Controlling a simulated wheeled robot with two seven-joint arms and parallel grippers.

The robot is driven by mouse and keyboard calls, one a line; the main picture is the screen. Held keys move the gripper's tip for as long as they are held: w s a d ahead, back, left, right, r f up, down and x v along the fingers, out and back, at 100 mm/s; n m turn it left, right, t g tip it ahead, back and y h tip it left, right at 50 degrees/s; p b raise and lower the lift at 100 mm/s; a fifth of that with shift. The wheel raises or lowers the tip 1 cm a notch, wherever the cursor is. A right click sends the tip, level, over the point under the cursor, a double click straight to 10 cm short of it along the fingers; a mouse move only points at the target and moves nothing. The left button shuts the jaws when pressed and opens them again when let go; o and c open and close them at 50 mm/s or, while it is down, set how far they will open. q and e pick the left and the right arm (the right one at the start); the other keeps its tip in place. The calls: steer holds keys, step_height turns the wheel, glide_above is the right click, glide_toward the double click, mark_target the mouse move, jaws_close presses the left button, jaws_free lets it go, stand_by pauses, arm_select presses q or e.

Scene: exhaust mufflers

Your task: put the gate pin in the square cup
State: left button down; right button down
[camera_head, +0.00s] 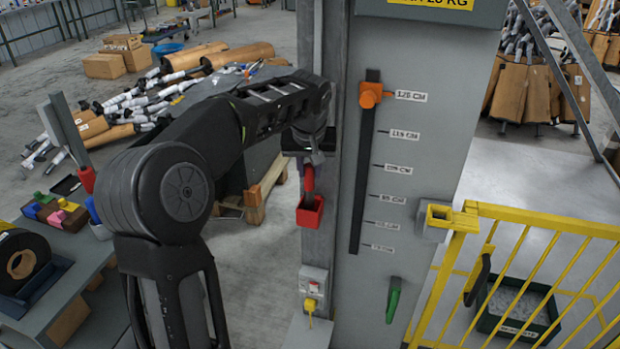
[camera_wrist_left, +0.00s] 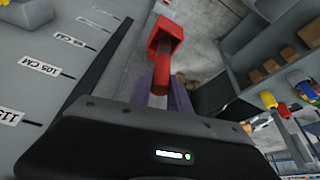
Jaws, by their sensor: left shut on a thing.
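The gate pin (camera_head: 308,180) is a short red rod, held upright below my left gripper (camera_head: 308,153). In the left wrist view, the pin (camera_wrist_left: 161,72) is between the purple fingers of my left gripper (camera_wrist_left: 160,95), which is shut on it. The square cup (camera_head: 311,217) is a small red open box beside the grey post, just below the gripper. It also shows in the left wrist view (camera_wrist_left: 168,30), beyond the pin. The pin's far end overlaps the cup's rim in both views; I cannot tell whether it is inside. My right gripper is not in view.
The grey post carries a slotted height scale with an orange knob (camera_head: 370,94) and a green handle (camera_head: 393,300). A yellow gate (camera_head: 540,228) stands at right. A workbench (camera_head: 60,290) with coloured blocks is at left. Pipes and mufflers lie behind my left arm.

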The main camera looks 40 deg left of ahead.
mark_target(310, 181)
arm_select(q)
steer(key=shift+f+p, duration=0.7)
steer(key=shift+f, duration=0.9)
steer(key=shift+w+f, duration=0.15)
steer(key=shift+f, duration=0.2)
steer(key=shift+f, duration=0.2)
steer(key=c, duration=1.2)
jaws_free()
steer(key=shift+c, duration=0.2)
steer(key=shift+r, duration=0.1)
